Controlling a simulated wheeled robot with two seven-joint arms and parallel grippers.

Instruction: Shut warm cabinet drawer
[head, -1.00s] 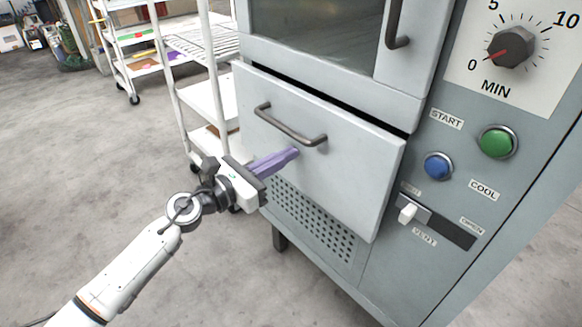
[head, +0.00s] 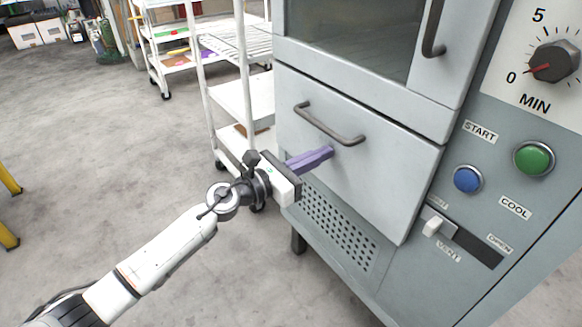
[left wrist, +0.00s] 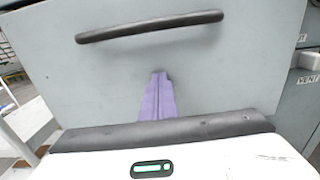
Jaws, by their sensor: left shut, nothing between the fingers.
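The grey drawer (head: 375,160) of the cabinet carries a dark bar handle (head: 328,124). Its front looks flush or nearly flush with the cabinet, with no dark gap showing above it. My left gripper (head: 328,152) has its purple fingers shut and empty. The fingertips are at the drawer front just below the handle, touching or very close. In the left wrist view the drawer front (left wrist: 110,88) fills the picture, with the handle (left wrist: 150,26) above the purple fingers (left wrist: 160,97). My right gripper is not in view.
The cabinet's panel holds a dial (head: 553,62), a green button (head: 534,158), a blue button (head: 467,179) and a vent slider (head: 436,227). A white shelf cart (head: 228,100) stands close on the left. Open concrete floor (head: 110,140) lies further left.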

